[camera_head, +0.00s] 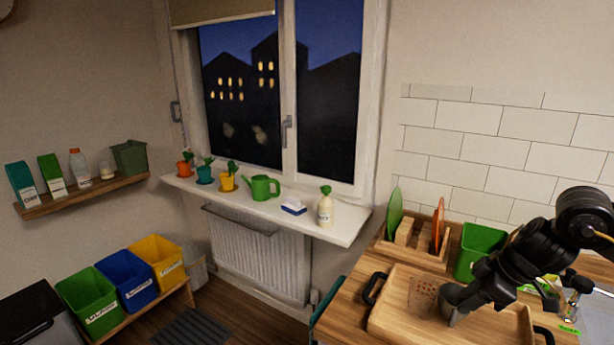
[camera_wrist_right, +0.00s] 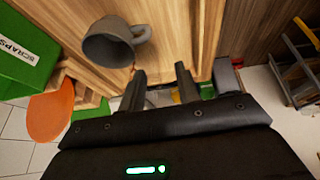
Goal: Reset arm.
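My right gripper (camera_head: 478,296) hangs over the wooden tray at the lower right of the head view. In the right wrist view its two fingers (camera_wrist_right: 161,88) stand apart with nothing held between them. A grey mug (camera_head: 452,296) is beside the gripper, partly hidden by it in the head view. The mug (camera_wrist_right: 108,46) lies beyond and left of the fingers in the wrist view, apart from them, with its handle to the right. My left gripper is not in view.
The wooden tray (camera_head: 393,322) has dark handles. A rack with a green board (camera_head: 394,213) and an orange board (camera_head: 438,226) stands behind it, and a green bin (camera_head: 481,243) is close to my right arm. Potted plants line the windowsill (camera_head: 335,232).

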